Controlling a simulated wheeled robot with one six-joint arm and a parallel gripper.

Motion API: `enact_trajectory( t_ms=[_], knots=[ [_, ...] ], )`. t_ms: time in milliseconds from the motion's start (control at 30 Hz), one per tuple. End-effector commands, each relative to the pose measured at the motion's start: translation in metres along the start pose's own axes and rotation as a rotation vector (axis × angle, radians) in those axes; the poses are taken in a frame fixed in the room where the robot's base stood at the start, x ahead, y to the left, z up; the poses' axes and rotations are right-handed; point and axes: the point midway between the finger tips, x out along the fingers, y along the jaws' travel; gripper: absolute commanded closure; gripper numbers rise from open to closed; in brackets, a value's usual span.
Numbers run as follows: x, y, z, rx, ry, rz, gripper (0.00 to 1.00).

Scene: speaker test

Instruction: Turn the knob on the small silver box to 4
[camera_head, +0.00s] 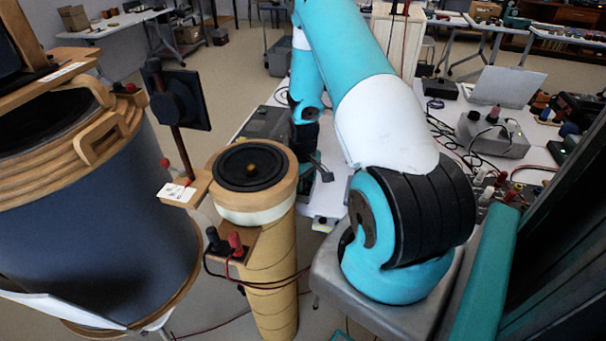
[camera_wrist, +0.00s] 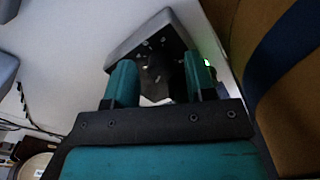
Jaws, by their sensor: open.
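My gripper (camera_wrist: 158,76) shows in the wrist view as two teal fingers, spread apart with nothing held between them. Ahead of them is a box with a grey edge and a dark face (camera_wrist: 150,60) bearing small pale marks. Any knob and its setting are too dark to make out, and I cannot tell whether the fingers touch the box. In the head view, my arm reaches down to the white table, near a dark grey box (camera_head: 268,123). A silver-grey box (camera_head: 492,136) with red and dark posts on top stands farther right; no knob setting is readable on it.
A cardboard column (camera_head: 270,270) with a black disc on top stands left of my arm. A large blue drum with wooden rings (camera_head: 100,245) fills the left. Cables and a laptop (camera_head: 507,86) lie on the right table. A small green light (camera_wrist: 207,62) glows beside the right finger.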

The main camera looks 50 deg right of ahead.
Motion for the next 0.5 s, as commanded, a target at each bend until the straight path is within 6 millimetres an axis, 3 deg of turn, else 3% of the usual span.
enact_trajectory(
  t_ms=[167,500],
  knots=[
    [-0.018,0.001,-0.001,0.0,0.004,0.002,0.5],
    [-0.103,0.001,-0.001,0.0,0.006,0.004,0.5]
  ],
)
